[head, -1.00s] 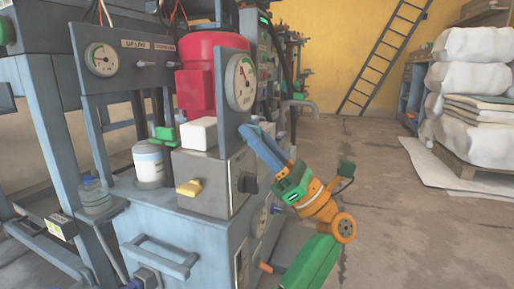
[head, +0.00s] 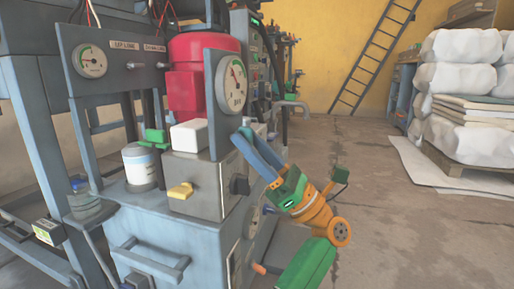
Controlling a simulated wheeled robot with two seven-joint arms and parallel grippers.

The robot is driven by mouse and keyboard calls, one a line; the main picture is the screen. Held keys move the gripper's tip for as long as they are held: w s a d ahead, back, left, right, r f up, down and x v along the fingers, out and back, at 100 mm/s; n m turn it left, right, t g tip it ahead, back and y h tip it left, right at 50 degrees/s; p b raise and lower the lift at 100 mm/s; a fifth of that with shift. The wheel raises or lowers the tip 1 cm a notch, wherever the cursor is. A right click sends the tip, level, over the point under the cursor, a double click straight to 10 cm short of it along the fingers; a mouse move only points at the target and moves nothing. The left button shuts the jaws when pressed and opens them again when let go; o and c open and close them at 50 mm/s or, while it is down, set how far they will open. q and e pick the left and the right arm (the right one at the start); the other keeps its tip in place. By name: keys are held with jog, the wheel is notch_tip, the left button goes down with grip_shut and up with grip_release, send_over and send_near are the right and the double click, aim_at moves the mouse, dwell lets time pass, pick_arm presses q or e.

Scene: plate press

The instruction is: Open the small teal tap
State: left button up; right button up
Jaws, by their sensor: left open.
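My left gripper (head: 246,143) has blue fingers, which point up and left at the right side of the press. The fingertips are by the box top, below and right of the large dial gauge (head: 232,85). The fingers look slightly parted, with nothing seen between them. I cannot clearly make out a small teal tap; it may be hidden behind the gripper or the press body. A black knob (head: 239,185) sits on the box's right face, left of the gripper. My right gripper is not in view.
Wrapped stacks stand on a pallet (head: 468,165) at right. The floor between is clear.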

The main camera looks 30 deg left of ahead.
pick_arm(q)
jog(key=shift+v, duration=2.9)
